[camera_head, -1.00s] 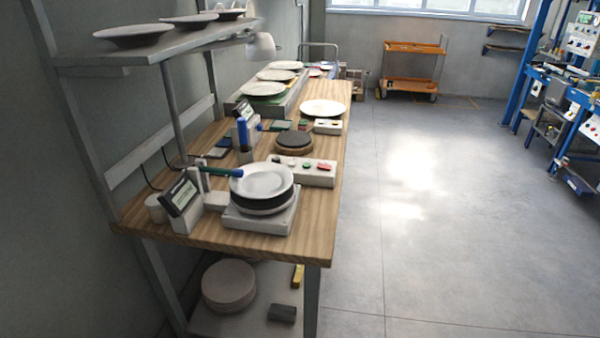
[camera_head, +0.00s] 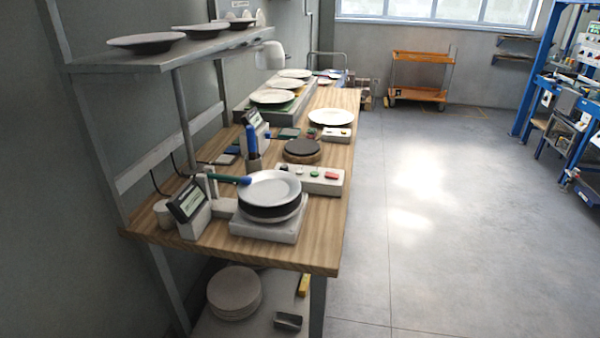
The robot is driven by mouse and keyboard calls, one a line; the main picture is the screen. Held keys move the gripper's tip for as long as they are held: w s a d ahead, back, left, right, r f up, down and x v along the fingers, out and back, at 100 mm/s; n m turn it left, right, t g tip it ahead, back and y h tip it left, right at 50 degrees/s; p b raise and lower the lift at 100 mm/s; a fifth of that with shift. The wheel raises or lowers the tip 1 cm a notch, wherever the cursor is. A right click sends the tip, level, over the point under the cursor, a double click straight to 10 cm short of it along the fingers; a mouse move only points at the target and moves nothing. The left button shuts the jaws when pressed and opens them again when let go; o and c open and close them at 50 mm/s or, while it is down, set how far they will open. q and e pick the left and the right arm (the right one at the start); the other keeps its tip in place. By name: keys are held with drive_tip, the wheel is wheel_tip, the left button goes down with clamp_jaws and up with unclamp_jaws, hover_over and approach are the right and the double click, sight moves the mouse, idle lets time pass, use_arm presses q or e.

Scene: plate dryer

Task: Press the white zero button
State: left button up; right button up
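A white button box (camera_head: 335,188) lies on the wooden bench behind the near scale. On its top I see a dark button (camera_head: 285,170), a pale greenish button (camera_head: 314,173) and a red button (camera_head: 331,175). No lettering is legible, so I cannot tell which button is the white zero button. The near scale (camera_head: 268,230) carries a stack of dark and white plates (camera_head: 270,188). Its tilted display (camera_head: 188,201) stands to the left. A second, smaller white box (camera_head: 337,134) lies farther back. Neither of my grippers is in view.
The wooden bench (camera_head: 225,252) stands along the left wall, with a plate shelf (camera_head: 190,52) above it. Stacked plates (camera_head: 234,292) lie on the lower shelf. The grey floor (camera_head: 430,240) to the right is clear. An orange cart (camera_head: 420,94) stands at the back.

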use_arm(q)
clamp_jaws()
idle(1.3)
